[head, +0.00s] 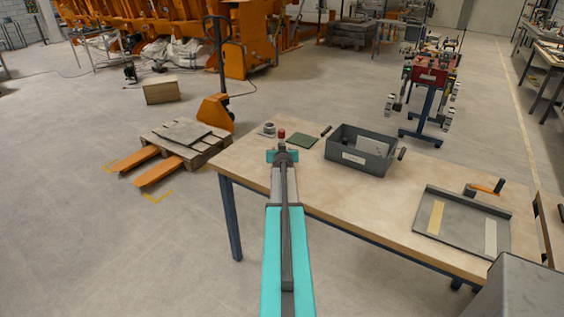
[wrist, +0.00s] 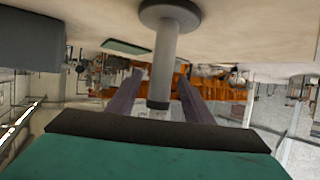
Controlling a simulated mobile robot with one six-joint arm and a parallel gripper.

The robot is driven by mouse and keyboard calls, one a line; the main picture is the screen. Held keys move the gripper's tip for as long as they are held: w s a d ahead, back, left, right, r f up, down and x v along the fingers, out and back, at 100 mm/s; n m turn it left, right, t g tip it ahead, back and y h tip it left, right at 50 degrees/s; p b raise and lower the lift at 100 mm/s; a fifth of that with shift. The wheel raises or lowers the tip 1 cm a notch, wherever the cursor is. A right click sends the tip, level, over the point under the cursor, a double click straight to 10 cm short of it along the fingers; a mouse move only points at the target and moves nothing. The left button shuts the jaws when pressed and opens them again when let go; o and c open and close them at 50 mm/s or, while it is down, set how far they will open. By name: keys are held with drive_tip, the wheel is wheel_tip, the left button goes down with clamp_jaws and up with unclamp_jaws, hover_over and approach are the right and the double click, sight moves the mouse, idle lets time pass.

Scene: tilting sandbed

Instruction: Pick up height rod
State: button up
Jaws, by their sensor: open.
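The height rod is a grey upright cylinder on a dark round base; the wrist view, which is upside down, shows its shaft (wrist: 164,62) standing on the table. My gripper (wrist: 158,92) is open, its two dark fingers on either side of the rod's upper end, with visible gaps in the picture. Contact and exact depth cannot be told. In the head view my gripper (head: 282,156) is over the table's far left part and hides most of what is there. A small red top (head: 281,133) shows just past it; I cannot tell if it belongs to the rod.
The wooden table (head: 345,200) holds a small round grey piece (head: 268,129), a green mat (head: 303,140), a grey bin (head: 338,150) and a flat tray (head: 464,205) at right. A pallet (head: 193,152) and pallet truck (head: 218,110) stand left of it.

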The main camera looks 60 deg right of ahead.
drive_tip(key=shift+p+x, duration=0.95)
drive_tip(key=shift+x, duration=0.6)
drive_tip(key=shift+p+x, duration=0.3)
drive_tip(key=shift+x, duration=0.6)
drive_tip(key=shift+r, duration=0.1)
clamp_jaws()
drive_tip(key=shift+r, duration=0.15)
drive_tip(key=shift+r+b, duration=0.7)
drive_tip(key=shift+r, duration=0.1)
drive_tip(key=shift+s+a+r+b, duration=0.2)
drive_tip(key=shift+r+b, duration=0.25)
drive_tip(key=shift+r, duration=0.3)
drive_tip(key=s+a+r+b, duration=0.1)
drive_tip(key=s+a+b, duration=0.4)
drive_tip(key=s+a, duration=0.4)
drive_tip(key=s, duration=0.3)
drive_tip(key=shift+s+r, duration=0.2)
drive_tip(key=shift+r, duration=0.05)
